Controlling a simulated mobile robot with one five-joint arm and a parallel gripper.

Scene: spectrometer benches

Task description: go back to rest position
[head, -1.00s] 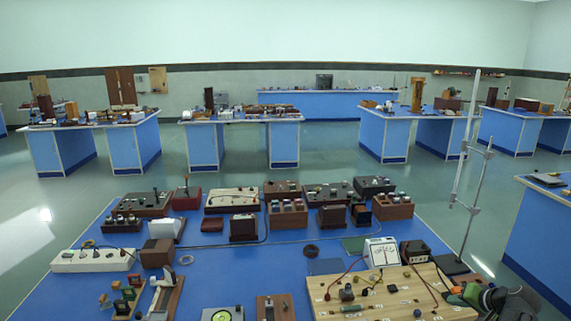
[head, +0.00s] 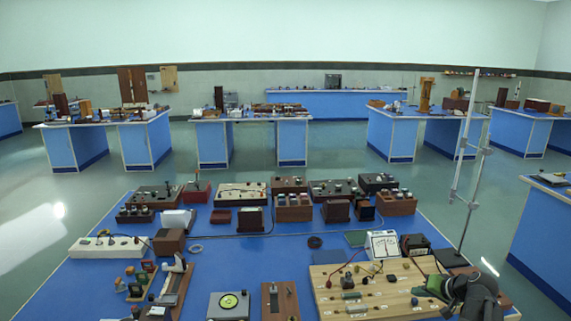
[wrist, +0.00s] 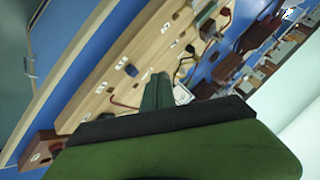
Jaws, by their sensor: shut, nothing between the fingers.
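My gripper (head: 432,286) shows at the lower right of the head view, over the right part of the wooden circuit board (head: 335,288). Its green fingers are closed together with nothing between them. In the wrist view my gripper (wrist: 157,92) shows as a narrow green tip pointing away from the camera. The wooden board (wrist: 150,55) appears tilted beyond it. I cannot tell the exact gap between the fingers and the board.
A metal stand (head: 470,190) with a tall rod rises close behind my gripper. A white meter (head: 382,245) and a dark box (head: 413,245) stand behind the board. Many instruments crowd the blue bench (head: 240,268). Open floor (head: 90,190) lies to the left.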

